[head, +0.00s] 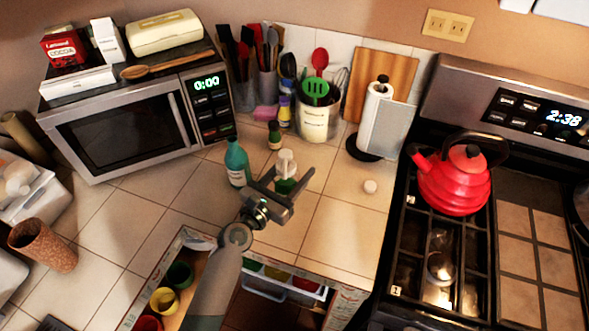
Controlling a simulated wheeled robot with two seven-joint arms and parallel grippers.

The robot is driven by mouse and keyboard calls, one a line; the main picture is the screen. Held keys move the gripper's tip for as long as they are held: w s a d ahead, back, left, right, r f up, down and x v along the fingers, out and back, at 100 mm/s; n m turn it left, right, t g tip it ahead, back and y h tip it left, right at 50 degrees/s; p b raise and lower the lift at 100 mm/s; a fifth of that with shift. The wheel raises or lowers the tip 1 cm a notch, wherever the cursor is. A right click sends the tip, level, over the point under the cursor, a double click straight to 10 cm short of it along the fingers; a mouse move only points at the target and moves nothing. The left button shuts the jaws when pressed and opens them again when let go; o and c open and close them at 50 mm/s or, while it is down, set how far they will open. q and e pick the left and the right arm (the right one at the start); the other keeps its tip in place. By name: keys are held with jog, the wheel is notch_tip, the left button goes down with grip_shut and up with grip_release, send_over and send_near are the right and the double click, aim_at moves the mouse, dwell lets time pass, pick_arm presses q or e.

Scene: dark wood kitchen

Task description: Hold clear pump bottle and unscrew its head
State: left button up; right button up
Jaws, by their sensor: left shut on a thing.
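The clear pump bottle (286,186) stands upright on the tiled counter and has green in its lower part. Its white pump head (286,161) is on top. My left gripper (287,179) reaches in from the front and is shut on the bottle, with one finger on each side below the head. The gripper hides part of the bottle's lower body. My right gripper is out of view.
A teal bottle (237,163) stands close left of the pump bottle. Behind are small bottles (275,136) and a utensil crock (314,121). A paper towel holder (376,120) and a stove with a red kettle (455,181) are right. The counter's right front is mostly clear.

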pick_arm(q)
jog(key=shift+f+b, duration=2.05)
jog(key=shift+f, duration=0.45)
dwell(0.3)
